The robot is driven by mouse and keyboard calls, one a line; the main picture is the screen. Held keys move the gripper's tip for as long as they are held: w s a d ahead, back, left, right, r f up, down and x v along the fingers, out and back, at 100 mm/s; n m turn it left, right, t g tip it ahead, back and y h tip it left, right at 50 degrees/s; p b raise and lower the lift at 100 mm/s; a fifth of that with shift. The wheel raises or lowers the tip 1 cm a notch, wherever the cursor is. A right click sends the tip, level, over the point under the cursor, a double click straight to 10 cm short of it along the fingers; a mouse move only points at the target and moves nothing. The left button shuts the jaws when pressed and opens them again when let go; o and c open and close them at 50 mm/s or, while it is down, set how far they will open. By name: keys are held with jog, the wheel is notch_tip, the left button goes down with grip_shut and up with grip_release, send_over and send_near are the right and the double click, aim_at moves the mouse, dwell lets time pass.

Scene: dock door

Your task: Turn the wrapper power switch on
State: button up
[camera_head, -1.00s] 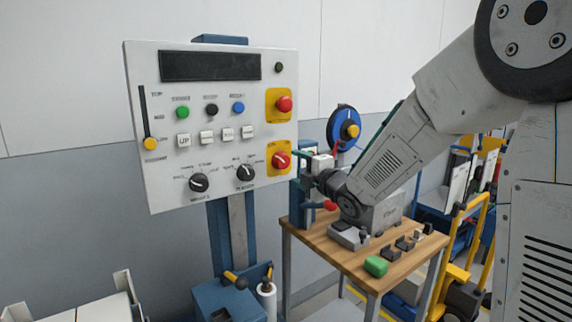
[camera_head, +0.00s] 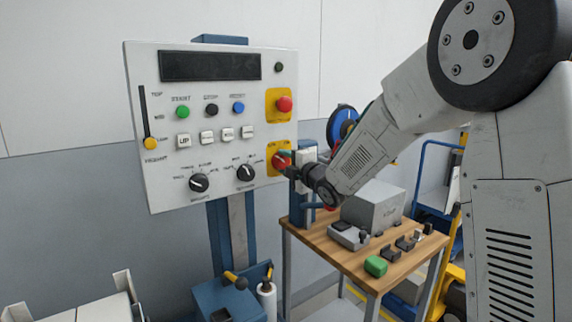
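The wrapper control panel (camera_head: 150,188) is a pale box with a dark display (camera_head: 210,66). At its lower right a red rotary switch (camera_head: 279,160) sits on a yellow plate (camera_head: 279,147). My gripper (camera_head: 287,168) reaches in from the right. Its tip is at the right edge of the red switch in the picture and overlaps part of it. I cannot tell whether they touch. The fingers are small and seen from the side, so their opening is unclear. The switch's exact pointer angle is also unclear.
A red mushroom button (camera_head: 284,104) sits above the switch. Two black knobs (camera_head: 199,183) (camera_head: 245,173), several push buttons and a yellow-tipped slider (camera_head: 151,144) are on the panel. A wooden table (camera_head: 330,247) below my arm holds a grey box (camera_head: 375,208) and a green block (camera_head: 376,266).

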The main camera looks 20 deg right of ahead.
jog(key=shift+m, duration=0.3)
jog(key=m, duration=0.3)
jog(key=shift+m, duration=0.4)
jog(key=m, duration=0.9)
jog(key=shift+m, duration=2.2)
jog(key=o, duration=1)
